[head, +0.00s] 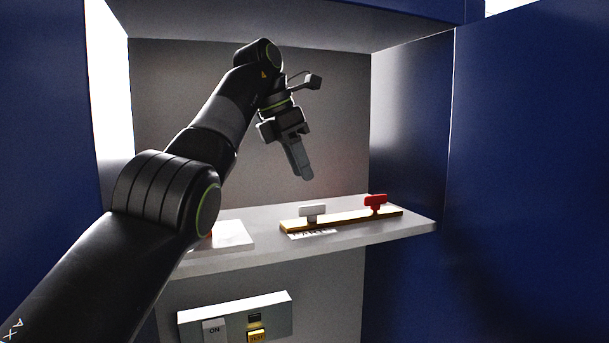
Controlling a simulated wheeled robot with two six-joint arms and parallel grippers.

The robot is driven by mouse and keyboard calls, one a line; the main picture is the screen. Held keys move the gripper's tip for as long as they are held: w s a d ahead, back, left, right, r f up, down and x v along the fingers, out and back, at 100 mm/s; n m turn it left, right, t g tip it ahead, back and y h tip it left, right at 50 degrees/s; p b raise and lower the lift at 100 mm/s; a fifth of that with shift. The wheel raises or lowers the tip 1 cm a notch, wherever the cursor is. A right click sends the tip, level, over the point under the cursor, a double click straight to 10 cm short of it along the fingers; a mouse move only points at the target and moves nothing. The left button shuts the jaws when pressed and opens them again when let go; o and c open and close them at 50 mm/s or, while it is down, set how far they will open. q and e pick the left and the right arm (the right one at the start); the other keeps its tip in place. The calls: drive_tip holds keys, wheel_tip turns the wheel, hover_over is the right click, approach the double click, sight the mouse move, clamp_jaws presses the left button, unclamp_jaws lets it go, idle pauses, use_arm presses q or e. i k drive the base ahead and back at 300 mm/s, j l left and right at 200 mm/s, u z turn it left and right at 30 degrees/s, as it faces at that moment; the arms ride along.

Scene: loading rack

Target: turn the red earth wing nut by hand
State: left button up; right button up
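The red earth wing nut (376,202) stands upright near the right end of a yellow-brass bar (345,219) on the grey shelf. A white wing nut (312,211) stands on the same bar, to its left. My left gripper (305,177) hangs above the shelf, pointing down and slightly right. It is above the white wing nut and up and left of the red one, touching neither. Its fingers overlap from this side, so their opening does not show. Nothing is seen hanging from them. My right gripper is not in view.
A partly printed label (313,234) lies in front of the bar. A white block (233,236) sits on the shelf at left, partly behind my arm. Below is a switch box (270,314) marked ON. Blue cabinet walls (530,170) close in the right side.

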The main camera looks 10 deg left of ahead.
sight(375, 202)
drive_tip(key=k+l, duration=0.15)
drive_tip(key=k, duration=0.35)
drive_tip(key=k+l, duration=0.15)
drive_tip(key=k, duration=0.3)
